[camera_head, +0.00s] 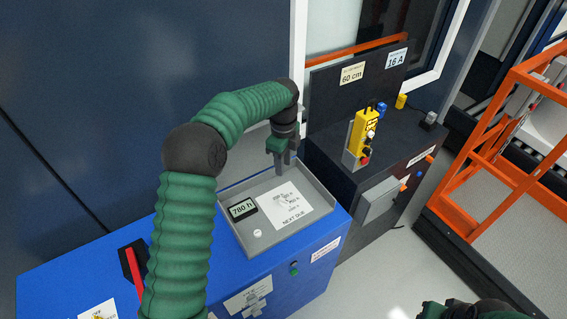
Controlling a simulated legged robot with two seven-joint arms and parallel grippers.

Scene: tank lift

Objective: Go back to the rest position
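My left arm comes up from the bottom left and bends over the blue cabinet (210,262). My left gripper (284,168) points down above the back of the grey tray (245,248) on the cabinet's top. Its fingers look close together from this angle, and I see nothing held; whether they are fully shut is unclear. A small part of my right arm's end (470,311) shows at the bottom right edge. Its fingertips are cut off by the frame.
The tray holds a "780 h" display (242,208) and a "NEXT DUE" label (283,205). A dark cabinet (335,152) with a yellow pendant control (361,137) stands behind right. An orange railing (495,125) is at the right. Grey floor (375,275) lies clear between.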

